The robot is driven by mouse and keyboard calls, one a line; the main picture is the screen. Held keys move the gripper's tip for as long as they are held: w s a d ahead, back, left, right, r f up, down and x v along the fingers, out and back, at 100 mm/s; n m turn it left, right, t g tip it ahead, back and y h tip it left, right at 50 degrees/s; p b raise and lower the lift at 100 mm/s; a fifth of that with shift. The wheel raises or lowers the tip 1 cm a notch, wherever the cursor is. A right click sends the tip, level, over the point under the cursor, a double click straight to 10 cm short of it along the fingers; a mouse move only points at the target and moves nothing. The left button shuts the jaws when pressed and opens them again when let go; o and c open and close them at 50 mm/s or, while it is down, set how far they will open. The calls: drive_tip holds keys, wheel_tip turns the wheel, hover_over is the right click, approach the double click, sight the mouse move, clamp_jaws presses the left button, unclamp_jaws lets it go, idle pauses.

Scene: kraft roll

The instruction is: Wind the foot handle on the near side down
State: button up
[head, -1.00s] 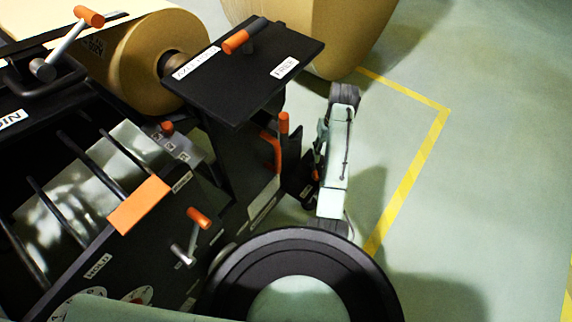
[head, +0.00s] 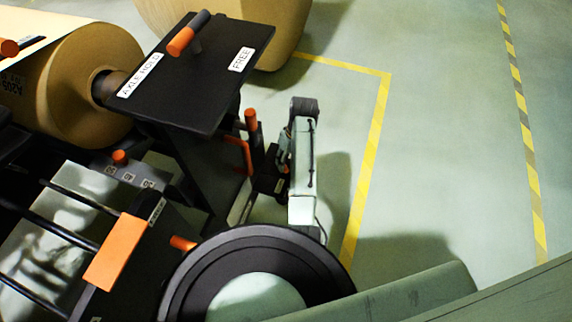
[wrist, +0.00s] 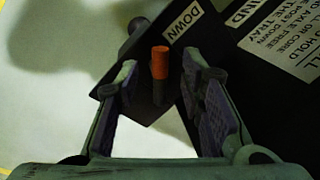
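A foot handle with an orange grip (wrist: 160,62) on a dark stem shows in the wrist view, in front of a dark plate beside a DOWN label (wrist: 183,24). My gripper (wrist: 161,82) is open, with one finger on each side of the grip in the picture. I see gaps on both sides and cannot tell the remaining depth. In the head view an upright orange grip (head: 250,120) stands just left of my pale arm; it appears to be the same handle. My fingertips are mostly hidden there.
A black top plate (head: 200,75) marked AXLE HOLD and FREE overhangs left of my arm, with another orange-gripped lever (head: 188,34). A kraft roll (head: 70,75) lies at left. An orange block (head: 117,252) sits on the machine. Open floor with yellow tape (head: 372,150) is at right.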

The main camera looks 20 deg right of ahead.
drive_tip(key=shift+a+f, duration=0.25)
drive_tip(key=shift+f, duration=0.9)
drive_tip(key=shift+c, duration=0.5)
clamp_jaws()
